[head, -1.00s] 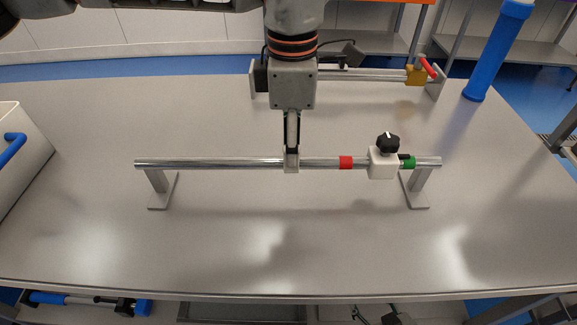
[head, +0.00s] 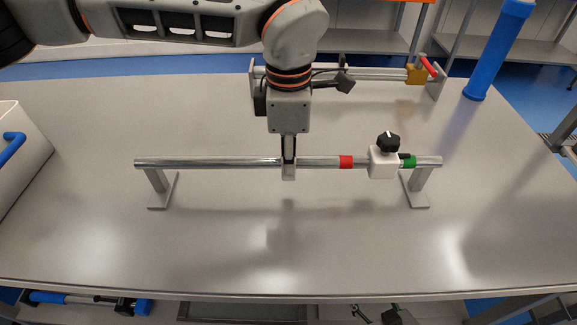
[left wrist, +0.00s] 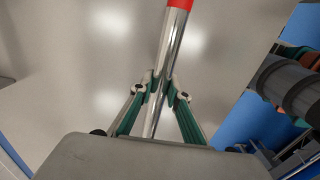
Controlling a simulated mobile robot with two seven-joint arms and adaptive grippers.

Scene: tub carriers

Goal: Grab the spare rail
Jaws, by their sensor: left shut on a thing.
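A chrome rail (head: 215,163) lies level across two grey stands near the middle of the table. It has a red band (head: 346,162), a green band (head: 410,162) and a white block (head: 382,163) with a black knob (head: 388,142) toward its right end. My left gripper (head: 289,170) points down and is shut on the rail, left of the red band. The left wrist view shows the rail (left wrist: 172,60) between the gripper's fingers (left wrist: 158,92). The rail still appears to rest on both stands. My right gripper is not in view.
A second rail (head: 375,74) with a yellow block (head: 417,75) and red lever (head: 429,67) stands behind, partly hidden by my left arm. A blue cylinder (head: 496,55) stands at back right. A white tub (head: 22,165) is at the left. The table front is clear.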

